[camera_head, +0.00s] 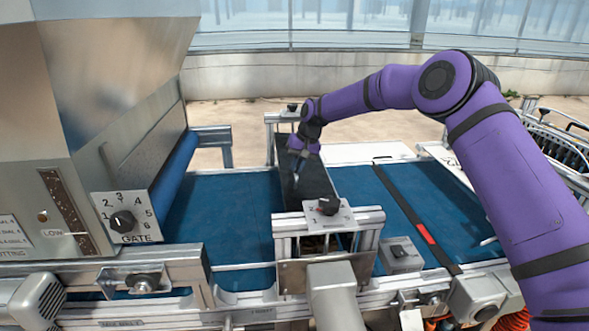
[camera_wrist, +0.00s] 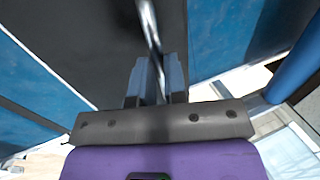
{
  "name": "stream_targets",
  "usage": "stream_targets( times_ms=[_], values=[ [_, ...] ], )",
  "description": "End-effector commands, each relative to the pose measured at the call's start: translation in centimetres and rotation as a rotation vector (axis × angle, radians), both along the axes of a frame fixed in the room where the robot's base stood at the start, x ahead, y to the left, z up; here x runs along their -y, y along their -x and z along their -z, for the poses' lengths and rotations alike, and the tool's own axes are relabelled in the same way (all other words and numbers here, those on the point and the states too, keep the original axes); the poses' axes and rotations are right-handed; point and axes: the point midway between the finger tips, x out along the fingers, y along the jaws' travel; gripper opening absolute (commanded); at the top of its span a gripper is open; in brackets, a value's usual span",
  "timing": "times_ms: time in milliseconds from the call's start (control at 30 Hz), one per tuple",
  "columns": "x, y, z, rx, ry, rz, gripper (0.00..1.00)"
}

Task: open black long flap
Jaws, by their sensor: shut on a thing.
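The black long flap (camera_head: 318,180) is a dark, narrow panel lying across the machine between two blue belt sections. In the wrist view the flap (camera_wrist: 85,45) fills much of the upper left and middle. A thin metal handle (camera_wrist: 148,22) runs along the flap's dark surface. My gripper (camera_head: 296,167) is over the flap's far half, pointing down. In the wrist view my gripper (camera_wrist: 158,75) has its fingers shut on the metal handle. The fingers hide the lower part of the handle. I cannot tell how far the flap is tilted.
A blue belt (camera_head: 225,212) lies left of the flap and another blue belt (camera_head: 410,205) lies right. A black dial on a bracket (camera_head: 328,206) stands at the flap's near end. A metal hopper with a gate dial (camera_head: 122,221) stands at the left.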

Motion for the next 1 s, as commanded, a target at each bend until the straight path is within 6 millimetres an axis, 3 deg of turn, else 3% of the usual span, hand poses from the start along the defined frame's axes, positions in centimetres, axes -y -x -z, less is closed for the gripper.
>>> stream_targets(
  times_ms=[567, 1000],
  values=[
    [5.6, -1.2, -4.8, -0.102, -0.517, 0.007, 0.00],
    [10.9, -2.3, -6.2, -0.184, -0.928, 0.007, 0.00]
  ],
)
